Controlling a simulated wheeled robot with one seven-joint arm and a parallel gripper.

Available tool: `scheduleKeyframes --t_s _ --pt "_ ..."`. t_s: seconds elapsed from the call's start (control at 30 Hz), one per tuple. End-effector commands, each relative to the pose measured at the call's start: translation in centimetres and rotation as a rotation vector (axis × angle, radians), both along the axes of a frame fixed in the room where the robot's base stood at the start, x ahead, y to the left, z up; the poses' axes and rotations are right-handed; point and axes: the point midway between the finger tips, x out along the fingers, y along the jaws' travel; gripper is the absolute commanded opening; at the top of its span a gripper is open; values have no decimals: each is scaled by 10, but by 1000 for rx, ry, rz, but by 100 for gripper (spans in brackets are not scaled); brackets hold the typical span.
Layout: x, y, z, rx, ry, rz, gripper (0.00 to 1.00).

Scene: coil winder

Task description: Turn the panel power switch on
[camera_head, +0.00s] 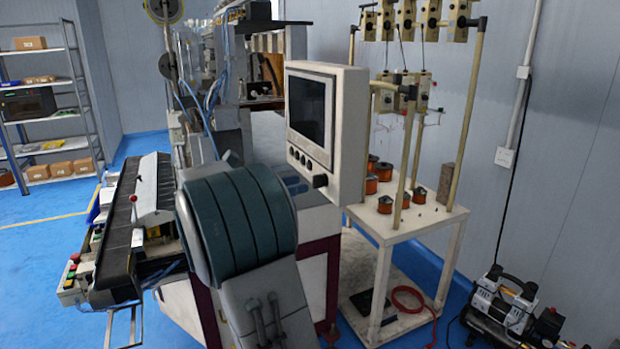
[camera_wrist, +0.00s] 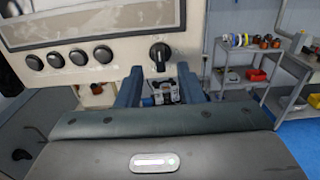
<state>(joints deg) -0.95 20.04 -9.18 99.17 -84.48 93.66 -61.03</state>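The control panel (camera_head: 325,125) is a pale box with a dark screen, standing on the machine in the head view. Its power switch (camera_head: 320,181) is a black rotary knob at the lower right of the panel face. In the wrist view the switch (camera_wrist: 160,55) shows near the panel's bottom edge, its pale mark close to upright. My gripper (camera_wrist: 159,79) is open, with its two dark blue fingers apart and nothing between them. In that picture the fingertips lie just below the switch, one on each side; contact cannot be told.
Several round black knobs (camera_wrist: 79,57) sit in a row left of the switch. A white table (camera_head: 425,217) with copper spools stands behind the panel. A compressor (camera_head: 505,305) is on the floor at right. Shelving (camera_head: 45,107) stands far left, with open blue floor before it.

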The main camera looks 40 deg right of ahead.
Motion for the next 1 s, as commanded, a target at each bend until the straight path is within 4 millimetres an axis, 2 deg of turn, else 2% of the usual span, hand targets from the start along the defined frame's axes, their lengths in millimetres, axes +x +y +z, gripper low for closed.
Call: scheduleKeyframes --t_s 0.1,0.3,0.67,0.7,0.8,1.0 --pt "-6 -21 1 1 1 -2 34" --pt "-10 -41 1 0 0 -1 34" --pt "-11 -45 0 1 -1 0 34" --pt "-11 -45 0 1 0 0 22" --pt "-11 -45 0 1 0 1 0" --pt "-11 -45 -1 0 -6 1 0"
